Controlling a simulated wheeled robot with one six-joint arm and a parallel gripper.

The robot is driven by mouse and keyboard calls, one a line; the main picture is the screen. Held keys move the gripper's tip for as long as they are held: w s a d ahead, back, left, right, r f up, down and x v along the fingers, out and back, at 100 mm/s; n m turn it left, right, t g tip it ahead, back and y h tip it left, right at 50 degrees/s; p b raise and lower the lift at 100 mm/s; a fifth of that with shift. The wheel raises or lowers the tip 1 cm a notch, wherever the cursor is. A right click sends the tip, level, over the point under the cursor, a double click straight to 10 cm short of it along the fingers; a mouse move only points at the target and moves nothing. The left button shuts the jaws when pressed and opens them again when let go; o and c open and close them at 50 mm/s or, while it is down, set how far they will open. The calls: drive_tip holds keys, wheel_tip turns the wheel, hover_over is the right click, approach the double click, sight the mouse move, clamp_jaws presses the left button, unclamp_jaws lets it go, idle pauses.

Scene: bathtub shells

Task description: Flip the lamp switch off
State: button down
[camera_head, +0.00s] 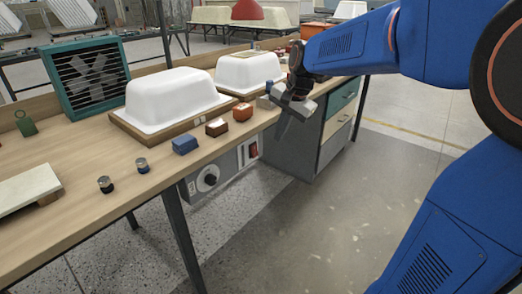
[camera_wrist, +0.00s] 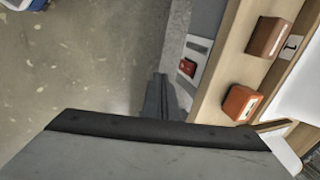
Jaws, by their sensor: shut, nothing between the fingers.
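A red rocker switch (camera_head: 252,151) sits on a light plate at the right end of a grey control box (camera_head: 224,168) under the bench's front edge. It also shows in the wrist view (camera_wrist: 188,67) on its pale plate. My gripper (camera_head: 281,138) is shut and empty, fingers pointing down, in front of the bench edge and right of the switch in the head view. In the wrist view its fingertips (camera_wrist: 160,77) are close to the switch plate, with a gap visible between them. Which way the switch is tipped is too small to tell.
The wooden bench (camera_head: 75,197) carries white tub shells (camera_head: 172,97), a teal fan (camera_head: 88,75), and small blocks, including a brown-red one (camera_head: 242,112), near its front edge. A drawer cabinet (camera_head: 341,108) stands right of the switch. The floor in front is clear.

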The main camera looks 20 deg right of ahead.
sight(255, 151)
drive_tip(key=shift+w+a+f, duration=0.1)
drive_tip(key=shift+w, duration=0.6)
drive_tip(key=w+a+f, duration=0.4)
drive_tip(key=w+f, duration=0.1)
drive_tip(key=f, duration=0.5)
drive_tip(key=shift+w+a, duration=0.15)
drive_tip(key=shift+w, duration=0.2)
drive_tip(key=shift+w+f, duration=0.1)
